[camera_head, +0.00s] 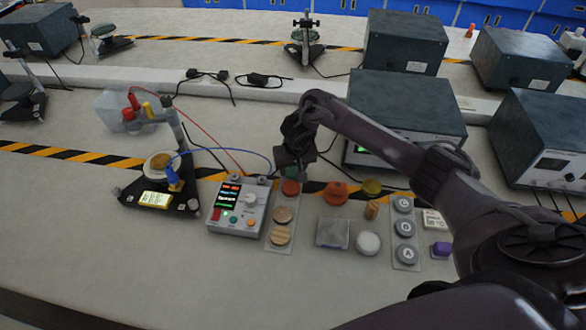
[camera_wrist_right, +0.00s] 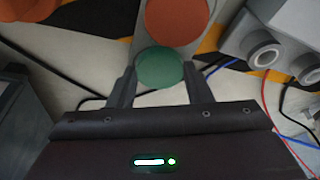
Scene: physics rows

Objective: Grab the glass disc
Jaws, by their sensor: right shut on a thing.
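A green disc (camera_wrist_right: 160,66) sits at the end of a row of discs on a pale strip (camera_head: 269,245). The picture does not clearly show whether it is glass. My right gripper (camera_wrist_right: 158,82) has one finger on each side of this disc and is shut on it. In the head view the right gripper (camera_head: 291,169) points down at the far end of the strip and mostly hides the green disc. An orange-red disc (camera_wrist_right: 176,20) lies right beside it, also seen in the head view (camera_head: 291,187). Two wooden discs (camera_head: 283,214) lie nearer. My left gripper is out of view.
A control box (camera_head: 238,222) with wires stands left of the strip. An orange piece (camera_head: 335,194), a clear square block (camera_head: 332,233) and a white disc (camera_head: 368,243) lie to the right. Grey instrument boxes (camera_head: 408,105) stand behind. The front table is clear.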

